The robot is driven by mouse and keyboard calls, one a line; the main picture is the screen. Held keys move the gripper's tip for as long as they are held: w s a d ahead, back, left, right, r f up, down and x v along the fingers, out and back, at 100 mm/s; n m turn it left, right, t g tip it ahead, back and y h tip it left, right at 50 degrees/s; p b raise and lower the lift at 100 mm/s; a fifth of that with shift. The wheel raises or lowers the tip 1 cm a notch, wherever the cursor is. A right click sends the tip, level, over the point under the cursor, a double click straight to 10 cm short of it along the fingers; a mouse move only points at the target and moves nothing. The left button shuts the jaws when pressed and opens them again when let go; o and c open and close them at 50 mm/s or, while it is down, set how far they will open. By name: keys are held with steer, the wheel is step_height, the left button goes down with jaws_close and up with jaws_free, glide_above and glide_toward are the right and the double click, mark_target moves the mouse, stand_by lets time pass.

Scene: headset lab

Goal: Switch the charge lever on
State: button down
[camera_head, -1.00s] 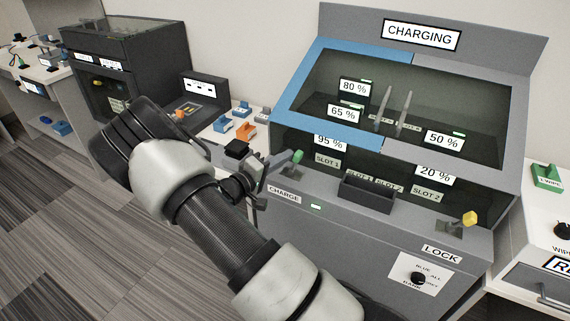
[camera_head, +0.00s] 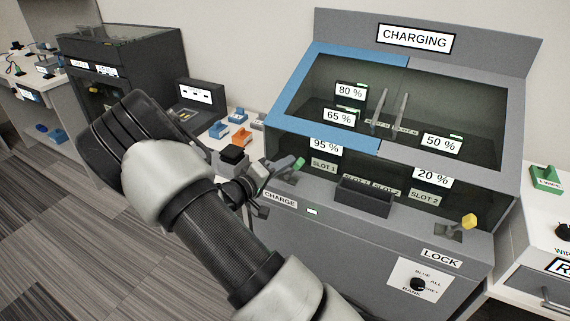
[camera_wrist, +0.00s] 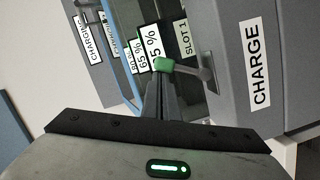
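The charge lever (camera_head: 299,163) has a green knob and stands on the grey ledge of the charging cabinet, above the CHARGE label (camera_head: 280,200). In the wrist view the green knob (camera_wrist: 163,65) is right at my fingertips, with its grey stem running right to the panel. My gripper (camera_head: 276,174) comes at it from the left. Its two dark fingers (camera_wrist: 160,92) lie close together, and the knob shows beyond their tips, not clearly between them. I cannot tell whether they touch it. My wrist and forearm hide part of the ledge.
A yellow-knobbed lever (camera_head: 469,221) stands by the LOCK label (camera_head: 441,257) at right. A dark open bin (camera_head: 363,198) sits mid-ledge. A blue-framed glass cover (camera_head: 290,90) rises behind the lever.

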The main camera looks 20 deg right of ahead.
steer(key=shift+s, duration=0.1)
steer(key=s+a+r+p, duration=0.1)
steer(key=a+r, duration=0.2)
steer(key=a, duration=0.8)
steer(key=shift+s, duration=0.2)
steer(key=shift+r, duration=0.1)
